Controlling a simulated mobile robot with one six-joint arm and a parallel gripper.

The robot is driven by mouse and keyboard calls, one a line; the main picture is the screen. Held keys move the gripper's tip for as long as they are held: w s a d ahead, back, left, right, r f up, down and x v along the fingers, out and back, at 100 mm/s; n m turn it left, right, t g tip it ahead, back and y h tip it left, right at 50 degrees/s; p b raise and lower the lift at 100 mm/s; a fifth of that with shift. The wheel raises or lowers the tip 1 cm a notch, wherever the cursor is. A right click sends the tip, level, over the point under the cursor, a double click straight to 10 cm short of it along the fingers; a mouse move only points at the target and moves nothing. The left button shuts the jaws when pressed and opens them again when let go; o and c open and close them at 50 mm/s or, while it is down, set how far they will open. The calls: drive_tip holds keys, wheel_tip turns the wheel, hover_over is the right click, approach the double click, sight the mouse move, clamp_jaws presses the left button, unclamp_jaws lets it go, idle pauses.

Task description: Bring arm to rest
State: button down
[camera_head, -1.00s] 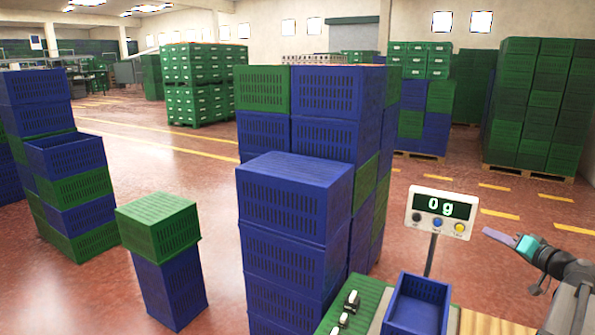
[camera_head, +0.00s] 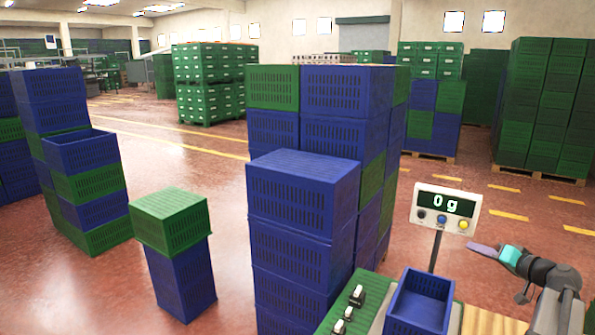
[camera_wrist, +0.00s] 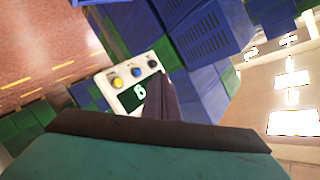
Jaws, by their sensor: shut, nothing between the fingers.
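My gripper (camera_head: 484,249) is at the right of the head view, raised beside the scale display (camera_head: 445,207) and pointing left. Its fingers are together with nothing between them. In the wrist view, the closed fingers (camera_wrist: 163,100) reach up from the teal gripper body and cover part of the display (camera_wrist: 127,88). The display reads 0 g in the head view. A blue crate (camera_head: 419,302) stands below it on the scale, and the part of its inside that shows looks empty.
A tall stack of blue crates (camera_head: 303,195) stands left of the scale. A green crate (camera_head: 169,220) sits on a blue one further left. Open red floor (camera_head: 100,290) lies between stacks.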

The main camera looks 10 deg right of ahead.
drive_tip(key=w+a+f+g, duration=0.1)
drive_tip(key=a+f+g, duration=0.1)
drive_tip(key=a+f, duration=0.3)
drive_tip(key=w+a+f+n+g+y, duration=0.1)
drive_tip(key=w+a+f+g, duration=0.1)
drive_tip(key=a+f, duration=0.4)
drive_tip(key=w+a+f+g+y, duration=0.1)
drive_tip(key=a+f+g, duration=0.1)
drive_tip(key=a+f, duration=0.4)
drive_tip(key=shift+w+a+f+n, duration=0.1)
drive_tip(key=shift+w+a+n, duration=0.1)
drive_tip(key=shift+a, duration=1.1)
drive_tip(key=shift+w+a+f+n, duration=0.1)
drive_tip(key=shift+w+a+n, duration=0.1)
drive_tip(key=shift+a, duration=1.05)
drive_tip(key=s+a+f+n+g+h, duration=0.1)
drive_tip(key=s+a+f+g+h, duration=0.15)
drive_tip(key=s+a+f, duration=0.4)
drive_tip(key=s+a+f+n+g+h, duration=0.1)
drive_tip(key=s+a+f+n+g, duration=0.2)
drive_tip(key=a+f, duration=0.7)
drive_tip(key=s+a+f+g+h, duration=0.1)
drive_tip(key=s+a+f+g, duration=0.35)
drive_tip(key=a, duration=0.65)
drive_tip(key=s+f+g+b, duration=0.4)
drive_tip(key=s+f+b, duration=0.1)
drive_tip(key=s+f, duration=1.9)
drive_tip(key=s, duration=0.2)
drive_tip(key=shift+s+d, duration=0.25)
drive_tip(key=shift+s, duration=0.1)
